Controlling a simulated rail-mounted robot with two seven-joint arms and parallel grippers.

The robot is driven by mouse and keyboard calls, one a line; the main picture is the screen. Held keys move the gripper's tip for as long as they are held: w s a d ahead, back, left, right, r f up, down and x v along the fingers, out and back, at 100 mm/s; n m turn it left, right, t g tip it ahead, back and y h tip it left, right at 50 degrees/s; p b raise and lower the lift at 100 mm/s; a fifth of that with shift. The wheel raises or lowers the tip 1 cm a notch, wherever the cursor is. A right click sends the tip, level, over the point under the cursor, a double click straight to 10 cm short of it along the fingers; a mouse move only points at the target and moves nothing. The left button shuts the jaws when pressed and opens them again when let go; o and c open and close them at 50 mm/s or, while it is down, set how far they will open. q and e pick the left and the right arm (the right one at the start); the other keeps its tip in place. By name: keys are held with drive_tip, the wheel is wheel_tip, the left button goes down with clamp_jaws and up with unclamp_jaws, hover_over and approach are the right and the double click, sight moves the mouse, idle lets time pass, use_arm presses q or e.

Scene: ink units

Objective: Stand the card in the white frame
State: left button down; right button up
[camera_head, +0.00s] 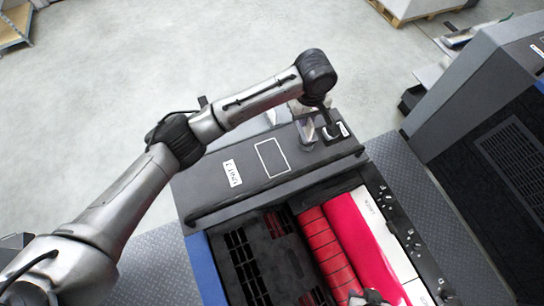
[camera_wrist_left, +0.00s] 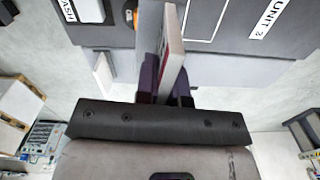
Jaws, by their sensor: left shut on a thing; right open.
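My left gripper (camera_head: 308,125) is over the far part of the dark machine top. In the left wrist view its dark fingers (camera_wrist_left: 166,78) are shut on the card (camera_wrist_left: 172,45), a thin pale plate with some red, held edge-on to the camera. The white frame (camera_head: 272,158) is a bare rectangle outline on the machine top, left of and nearer than the left gripper. In the left wrist view the frame (camera_wrist_left: 205,18) lies right of the card. A small part of my right gripper (camera_head: 368,298) shows at the bottom edge; its fingers are hardly visible.
A label reading UNIT 2 (camera_head: 232,172) lies left of the frame. A knob (camera_head: 330,131) and a small WASH label (camera_head: 343,129) lie right of the gripper. Red rollers (camera_head: 328,250) and a dark grate (camera_head: 258,258) are nearer. Another machine (camera_head: 490,130) stands at the right.

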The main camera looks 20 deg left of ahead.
sight(307, 127)
use_arm(q)
drive_tip(key=f, duration=0.1)
drive_tip(key=d+f+n, duration=0.1)
drive_tip(key=f, duration=0.1)
drive_tip(key=shift+s+f, duration=0.15)
drive_tip(key=shift+s, duration=0.05)
use_arm(e)
drive_tip(key=shift+w+d+r, duration=0.15)
drive_tip(key=shift+r, duration=0.05)
use_arm(q)
drive_tip(key=s+a+f, duration=0.1)
drive_tip(key=a+f, duration=0.1)
drive_tip(key=s+a+f+p, duration=0.1)
drive_tip(key=s+a+f, duration=0.1)
drive_tip(key=a, duration=0.1)
drive_tip(key=s+a+f+p, duration=0.1)
drive_tip(key=s+a+f, duration=0.1)
drive_tip(key=a, duration=0.1)
drive_tip(key=shift+s+a+f, duration=0.1)
drive_tip(key=shift+s+a, duration=0.15)
drive_tip(key=shift+f, duration=2.05)
use_arm(e)
wheel_tip(307, 127, up, 2)
use_arm(q)
drive_tip(key=shift+f+p, duration=0.15)
drive_tip(key=shift+p, duration=0.2)
use_arm(e)
drive_tip(key=shift+r, duration=0.1)
